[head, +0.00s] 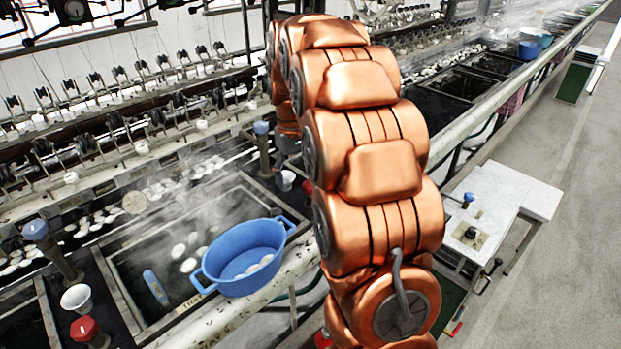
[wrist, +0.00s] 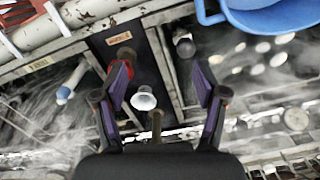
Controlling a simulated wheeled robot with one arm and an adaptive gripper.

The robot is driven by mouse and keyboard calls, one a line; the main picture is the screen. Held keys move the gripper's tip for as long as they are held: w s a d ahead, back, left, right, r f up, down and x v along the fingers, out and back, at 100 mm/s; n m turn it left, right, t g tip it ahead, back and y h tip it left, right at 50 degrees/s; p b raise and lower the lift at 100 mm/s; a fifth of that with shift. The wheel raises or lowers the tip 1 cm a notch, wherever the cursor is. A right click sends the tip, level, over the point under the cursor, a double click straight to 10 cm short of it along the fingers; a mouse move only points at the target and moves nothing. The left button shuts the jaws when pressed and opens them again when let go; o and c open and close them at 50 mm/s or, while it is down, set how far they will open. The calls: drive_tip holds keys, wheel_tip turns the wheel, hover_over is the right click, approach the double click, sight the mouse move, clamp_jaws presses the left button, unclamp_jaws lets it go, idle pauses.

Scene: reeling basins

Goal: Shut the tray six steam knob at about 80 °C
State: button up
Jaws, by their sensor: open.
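In the wrist view my gripper (wrist: 162,82) is open and empty, its purple-lined fingers spread over a dark panel between two steaming trays. A red knob (wrist: 127,54) is partly hidden behind the left finger. A white cup (wrist: 144,98) shows between the fingers, with a brownish post (wrist: 156,126) just below it. A blue-and-white thermometer (wrist: 71,80) lies at the left; its reading is too small to tell. In the head view my arm hides the gripper; part of a red knob (head: 307,187) shows beside the arm. I cannot read which tray is six.
A blue basin (head: 243,258) sits on the near tray's front edge, also at upper right in the wrist view (wrist: 265,18). Blue knobs (head: 262,128) and (head: 36,230) and another red knob (head: 84,328) stand along the bench.

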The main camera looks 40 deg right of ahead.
drive_tip(key=w+d, duration=0.1)
drive_tip(key=d, duration=0.1)
drive_tip(key=w+d, duration=0.2)
drive_tip(key=d, duration=0.1)
drive_tip(key=w+d+f+p, duration=0.1)
drive_tip(key=w+d, duration=0.1)
drive_tip(key=d, duration=0.1)
drive_tip(key=shift+f, duration=0.1)
drive_tip(key=shift+f+p, duration=0.95)
drive_tip(key=shift+f, duration=3)
drive_tip(key=c, duration=1.1)
